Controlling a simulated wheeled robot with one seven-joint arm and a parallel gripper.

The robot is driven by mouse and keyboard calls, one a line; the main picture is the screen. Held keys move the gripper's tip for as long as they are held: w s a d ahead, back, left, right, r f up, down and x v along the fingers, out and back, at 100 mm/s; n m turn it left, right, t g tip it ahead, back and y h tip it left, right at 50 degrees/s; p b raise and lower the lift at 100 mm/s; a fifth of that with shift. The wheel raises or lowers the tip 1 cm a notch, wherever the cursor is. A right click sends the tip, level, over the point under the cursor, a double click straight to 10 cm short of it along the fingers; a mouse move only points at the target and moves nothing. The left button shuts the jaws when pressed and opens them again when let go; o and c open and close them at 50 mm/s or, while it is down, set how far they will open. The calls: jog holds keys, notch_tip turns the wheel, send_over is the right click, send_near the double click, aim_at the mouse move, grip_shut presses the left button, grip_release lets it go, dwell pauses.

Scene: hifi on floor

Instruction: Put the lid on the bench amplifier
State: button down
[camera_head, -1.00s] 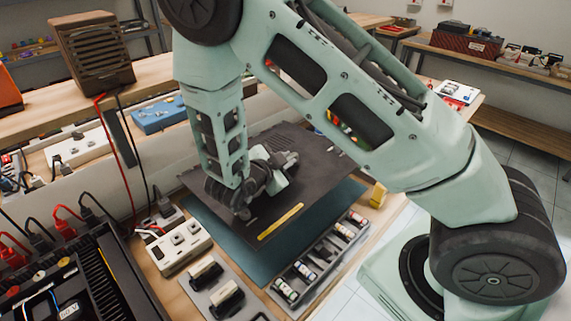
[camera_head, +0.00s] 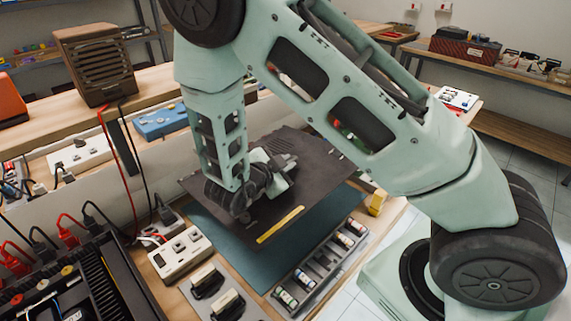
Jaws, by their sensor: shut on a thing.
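The lid (camera_head: 315,175) is a flat dark panel with slots near its far side and a yellow strip along its front edge. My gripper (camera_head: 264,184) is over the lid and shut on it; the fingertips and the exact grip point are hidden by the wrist. The lid is held above a teal mat (camera_head: 228,248), roughly level. The bench amplifier (camera_head: 100,270) is the open black case at the lower left, with cooling fins and cables at its back; it is cut off by the picture's edge. The lid is apart from it, to its right.
Between lid and amplifier stand a white socket block (camera_head: 180,254) and a grey tray with two upright pieces (camera_head: 208,278). A battery tray (camera_head: 318,262) lies right of the mat, near a yellow block (camera_head: 377,203). Red and black cables (camera_head: 128,165) hang at the left.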

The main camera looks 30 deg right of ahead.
jog(key=shift+r+p, duration=2.1)
jog(key=shift+r, duration=0.8)
